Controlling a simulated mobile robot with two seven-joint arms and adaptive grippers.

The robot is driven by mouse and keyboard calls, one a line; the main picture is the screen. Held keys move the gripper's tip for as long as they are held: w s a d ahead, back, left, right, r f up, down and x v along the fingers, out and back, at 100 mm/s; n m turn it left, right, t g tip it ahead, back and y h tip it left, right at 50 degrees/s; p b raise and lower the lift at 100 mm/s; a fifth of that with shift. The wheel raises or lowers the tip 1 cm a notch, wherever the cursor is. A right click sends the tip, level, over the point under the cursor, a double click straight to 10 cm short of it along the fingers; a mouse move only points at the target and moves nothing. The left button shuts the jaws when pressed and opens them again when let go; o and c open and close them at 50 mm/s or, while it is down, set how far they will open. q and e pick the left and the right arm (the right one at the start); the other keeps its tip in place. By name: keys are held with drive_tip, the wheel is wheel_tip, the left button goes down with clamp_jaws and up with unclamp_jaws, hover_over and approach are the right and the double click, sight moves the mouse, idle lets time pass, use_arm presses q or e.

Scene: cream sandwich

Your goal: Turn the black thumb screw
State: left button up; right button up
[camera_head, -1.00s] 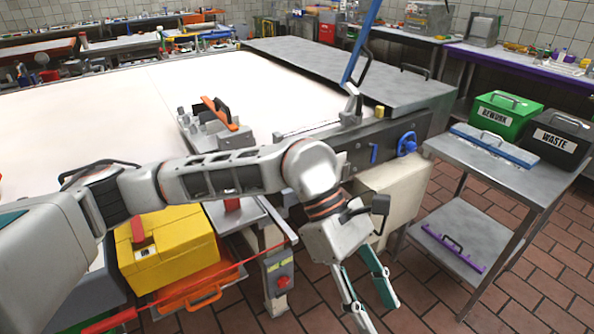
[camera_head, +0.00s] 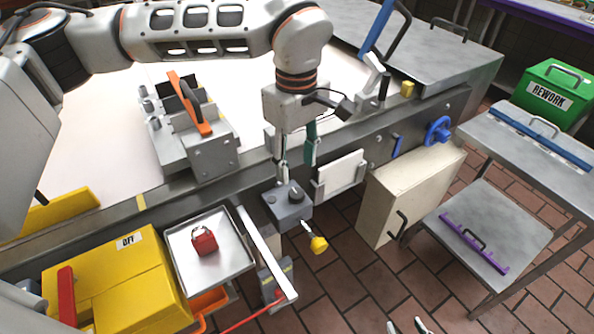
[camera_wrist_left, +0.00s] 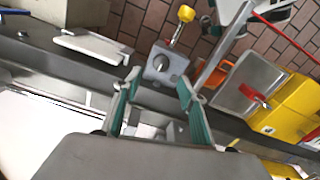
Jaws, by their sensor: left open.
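The black thumb screw (camera_head: 296,194) looks like a short dark knob on top of a small grey block (camera_head: 274,207) at the near side of the machine rail. In the left wrist view the knob (camera_wrist_left: 160,63) is ahead of the fingers, near the middle. My left gripper (camera_head: 297,164) points down just above the block, with its teal fingers apart and nothing between them. It also shows open in the left wrist view (camera_wrist_left: 158,82). The tips of my right gripper (camera_head: 408,325) show at the bottom edge, apart and empty, away from the block.
A lever with a yellow knob (camera_head: 318,244) sticks out from the block. A metal tray (camera_head: 232,262) with a red item (camera_head: 204,241) and a yellow box (camera_head: 110,290) lie to the left. A white plate (camera_head: 341,174) and a cream box (camera_head: 405,193) are to the right.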

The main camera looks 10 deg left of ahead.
sight(297, 193)
use_arm(q)
wheel_tip(297, 193, down, 8)
drive_tip(key=shift+s+r, duration=0.15)
drive_tip(key=shift+r, duration=0.05)
idle(0.3)
drive_tip(key=c, duration=1.1)
